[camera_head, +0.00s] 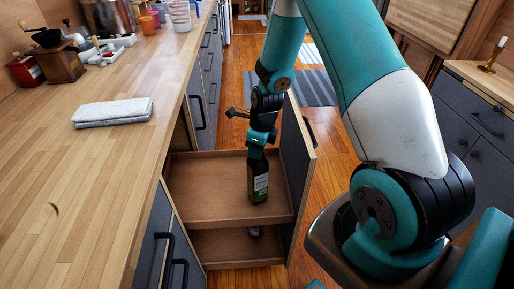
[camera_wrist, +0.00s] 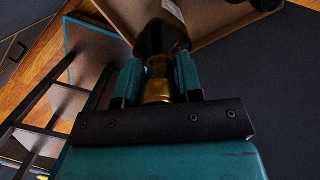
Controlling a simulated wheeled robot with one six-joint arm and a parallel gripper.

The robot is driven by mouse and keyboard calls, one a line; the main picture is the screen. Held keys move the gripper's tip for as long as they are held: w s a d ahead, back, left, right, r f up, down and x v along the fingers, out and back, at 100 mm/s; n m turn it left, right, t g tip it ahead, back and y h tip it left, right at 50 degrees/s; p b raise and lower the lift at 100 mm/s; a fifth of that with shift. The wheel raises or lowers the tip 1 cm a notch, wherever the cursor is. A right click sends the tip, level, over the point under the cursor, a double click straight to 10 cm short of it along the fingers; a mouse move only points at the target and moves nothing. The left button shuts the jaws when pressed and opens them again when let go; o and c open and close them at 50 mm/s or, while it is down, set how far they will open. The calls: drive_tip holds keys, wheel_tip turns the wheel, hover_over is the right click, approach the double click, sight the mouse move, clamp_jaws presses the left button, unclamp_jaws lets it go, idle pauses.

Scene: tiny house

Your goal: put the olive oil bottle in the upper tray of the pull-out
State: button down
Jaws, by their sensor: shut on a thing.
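The olive oil bottle (camera_head: 258,180) is dark green with a pale label. It stands upright at the upper tray (camera_head: 195,205) of the pull-out, towards its right end near the front panel. I cannot tell for sure whether its base touches the tray floor. My gripper (camera_head: 257,148) comes down from above and is shut on the bottle's neck. In the wrist view, the gripper's two fingers (camera_wrist: 158,82) close around the gold neck of the bottle (camera_wrist: 157,42), whose dark body points away. The bottle hides part of the tray behind it.
The lower tray (camera_head: 215,248) of the pull-out holds a small object that is mostly hidden. The pull-out's dark front panel (camera_head: 297,160) stands on the right. A wooden counter (camera_head: 100,190) with a folded grey cloth (camera_head: 112,112) runs along the left. The upper tray's left part is empty.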

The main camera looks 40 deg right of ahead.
drive_tip(key=shift+f, duration=0.1)
drive_tip(key=c, duration=0.8)
unclamp_jaws()
